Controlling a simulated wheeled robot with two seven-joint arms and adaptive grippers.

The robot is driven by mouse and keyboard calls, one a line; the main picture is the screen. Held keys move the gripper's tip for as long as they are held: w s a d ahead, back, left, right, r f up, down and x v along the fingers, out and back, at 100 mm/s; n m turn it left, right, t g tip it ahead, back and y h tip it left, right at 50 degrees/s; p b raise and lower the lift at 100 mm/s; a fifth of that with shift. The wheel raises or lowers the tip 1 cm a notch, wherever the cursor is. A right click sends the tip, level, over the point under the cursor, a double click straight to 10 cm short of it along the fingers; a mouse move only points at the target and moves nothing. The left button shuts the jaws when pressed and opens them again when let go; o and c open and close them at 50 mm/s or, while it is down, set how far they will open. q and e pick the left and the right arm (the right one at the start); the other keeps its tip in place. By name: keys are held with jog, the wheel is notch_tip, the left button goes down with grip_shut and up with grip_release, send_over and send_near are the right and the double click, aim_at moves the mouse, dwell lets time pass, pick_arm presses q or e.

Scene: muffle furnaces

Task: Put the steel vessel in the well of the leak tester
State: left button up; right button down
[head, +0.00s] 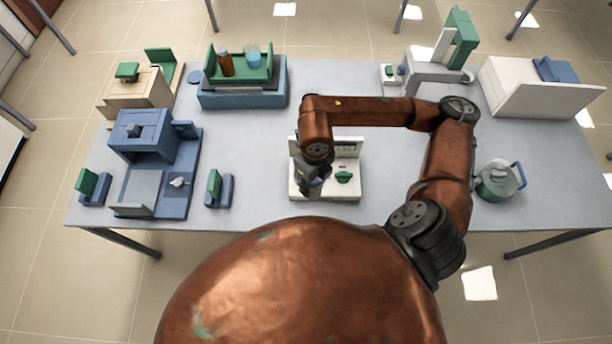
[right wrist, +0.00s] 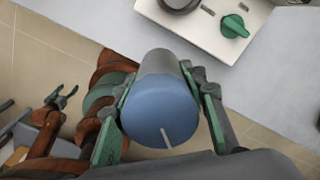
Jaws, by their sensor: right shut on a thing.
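The steel vessel (right wrist: 160,103) is a grey cylinder with a blue end facing the camera in the right wrist view. My right gripper (right wrist: 160,128) is shut on its sides, with a green-padded finger on each side. In the head view my right gripper (head: 313,188) is over the left part of a white device with a green knob (head: 350,190), which looks like the leak tester. The device also shows in the right wrist view (right wrist: 258,18), with a dark round part at its cut-off edge. The gripper hides its well in the head view. My left gripper (right wrist: 61,97) appears open and empty.
A blue device (head: 150,150) with small green-and-blue blocks beside it stands at left. A blue box with a green tray (head: 240,95) is behind. At right are a white box (head: 530,100) and a green-grey pot (head: 497,182).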

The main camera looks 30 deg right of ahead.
jog(key=m, duration=0.2)
jog(key=s+m, duration=0.1)
jog(key=m, duration=0.1)
jog(key=shift+s+d+r, duration=0.1)
jog(key=shift+s, duration=0.05)
jog(key=m, duration=0.3)
jog(key=shift+s+d+p, duration=0.1)
jog(key=shift+s+p, duration=0.25)
jog(key=shift+s, duration=0.05)
jog(key=shift+s+m, duration=0.1)
jog(key=shift+m, duration=0.6)
jog(key=shift+w+d, duration=0.1)
jog(key=shift+w, duration=0.2)
jog(key=w+d+f+p, duration=0.1)
jog(key=w+f, duration=0.2)
jog(key=w, duration=0.1)
jog(key=w+d+f+p, duration=0.1)
jog(key=w+f, duration=0.2)
jog(key=w, duration=0.1)
jog(key=w+d+f, duration=0.1)
jog(key=w+f, duration=0.3)
jog(key=w, duration=0.1)
jog(key=shift+d+p, duration=0.2)
jog(key=shift+p, duration=0.2)
jog(key=shift+f, duration=1.55)
pick_arm(q)
jog(key=r, duration=0.2)
jog(key=w+r, duration=0.1)
jog(key=r, duration=0.1)
